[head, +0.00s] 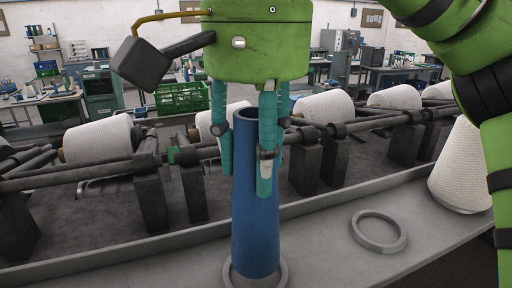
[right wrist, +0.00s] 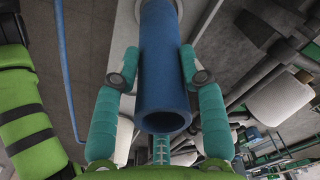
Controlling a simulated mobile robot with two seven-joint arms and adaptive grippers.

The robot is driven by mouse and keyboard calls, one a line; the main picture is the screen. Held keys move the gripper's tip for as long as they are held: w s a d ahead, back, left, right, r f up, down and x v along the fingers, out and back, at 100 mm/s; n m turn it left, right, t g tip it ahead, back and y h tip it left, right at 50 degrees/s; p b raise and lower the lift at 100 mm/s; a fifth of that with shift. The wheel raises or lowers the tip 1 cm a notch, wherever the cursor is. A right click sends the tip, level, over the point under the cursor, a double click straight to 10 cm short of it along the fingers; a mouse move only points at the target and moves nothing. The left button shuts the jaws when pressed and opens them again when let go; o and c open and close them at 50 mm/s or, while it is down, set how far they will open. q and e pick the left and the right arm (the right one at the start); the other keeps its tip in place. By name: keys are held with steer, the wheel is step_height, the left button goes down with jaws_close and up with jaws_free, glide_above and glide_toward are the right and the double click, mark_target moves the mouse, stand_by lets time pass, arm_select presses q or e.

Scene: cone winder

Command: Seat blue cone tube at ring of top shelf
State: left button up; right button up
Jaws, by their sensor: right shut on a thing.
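The blue cone tube (head: 256,222) stands upright in the middle of the head view. Its lower end is at a grey ring (head: 283,276) on the shelf (head: 325,262), with the ring showing around its foot. I cannot tell whether the tube rests fully down in the ring. My right gripper (head: 258,150) is shut on the upper part of the tube, with its teal fingers around it. In the right wrist view, the tube (right wrist: 163,75) lies between the fingers, its open end towards the camera. My left gripper is not in view.
A second, empty grey ring (head: 379,231) lies on the shelf to the right. A white yarn cone (head: 462,170) stands at the shelf's right end. Behind the shelf, the winder carries several white yarn packages (head: 97,138) on dark rods and brackets. A green crate (head: 181,98) is farther back.

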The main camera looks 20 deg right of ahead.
mark_target(256, 114)
steer(key=shift+f+b, duration=1.05)
steer(key=shift+f, duration=0.7)
steer(key=o, duration=1.1)
steer(key=shift+r, duration=0.1)
steer(key=shift+s+r, duration=0.1)
steer(key=shift+r, duration=3.6)
